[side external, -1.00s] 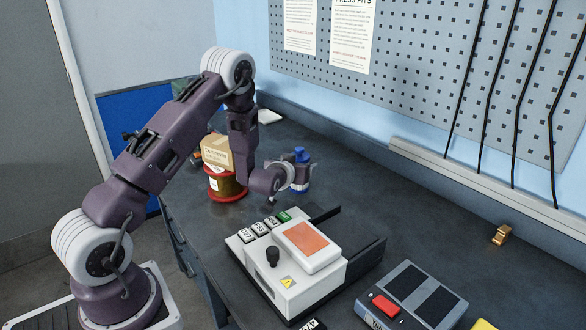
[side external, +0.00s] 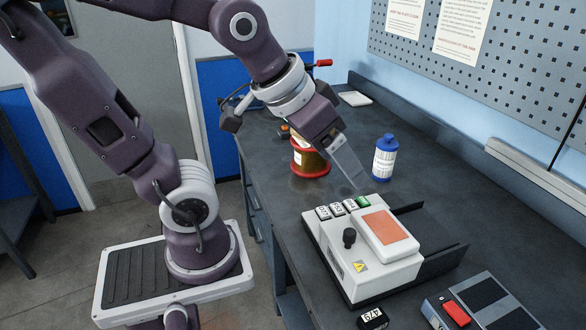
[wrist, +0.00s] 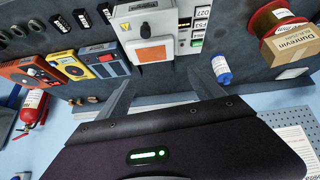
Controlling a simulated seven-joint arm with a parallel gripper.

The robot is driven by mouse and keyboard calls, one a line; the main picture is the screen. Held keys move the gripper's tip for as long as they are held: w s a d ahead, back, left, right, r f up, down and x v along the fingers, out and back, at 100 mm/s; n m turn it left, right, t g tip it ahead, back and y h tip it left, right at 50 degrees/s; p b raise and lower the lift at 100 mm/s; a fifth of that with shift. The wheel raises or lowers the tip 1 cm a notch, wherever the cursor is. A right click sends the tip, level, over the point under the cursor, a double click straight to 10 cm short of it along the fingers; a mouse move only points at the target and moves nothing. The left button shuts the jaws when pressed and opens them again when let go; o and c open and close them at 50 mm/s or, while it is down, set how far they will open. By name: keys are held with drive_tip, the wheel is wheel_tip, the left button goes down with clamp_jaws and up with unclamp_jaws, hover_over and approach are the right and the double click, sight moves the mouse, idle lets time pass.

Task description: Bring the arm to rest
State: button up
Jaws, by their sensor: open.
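My gripper (side external: 352,172) is raised above the bench in the side external view, with its fingers slanting down to the right. The fingers look empty. In the wrist view my gripper (wrist: 162,76) shows two grey fingers spread apart with nothing between them. A white device with an orange pad (side external: 388,226) sits on the dark bench in front of and below the fingers; it also shows in the wrist view (wrist: 172,22). Its front lies beyond the fingertips. Contact is not visible.
A blue-capped bottle (side external: 385,160) and a red-rimmed spool (side external: 312,162) stand near the gripper. A cardboard box (wrist: 290,46) sits by the spool. A grey device with a red button (side external: 456,313) is at front right. A fire extinguisher (wrist: 34,106) shows at left.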

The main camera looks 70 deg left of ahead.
drive_tip(key=s+m+g, duration=0.1)
drive_tip(key=s, duration=0.7)
drive_tip(key=shift+d+f, duration=0.15)
drive_tip(key=shift+d, duration=0.05)
idle(0.6)
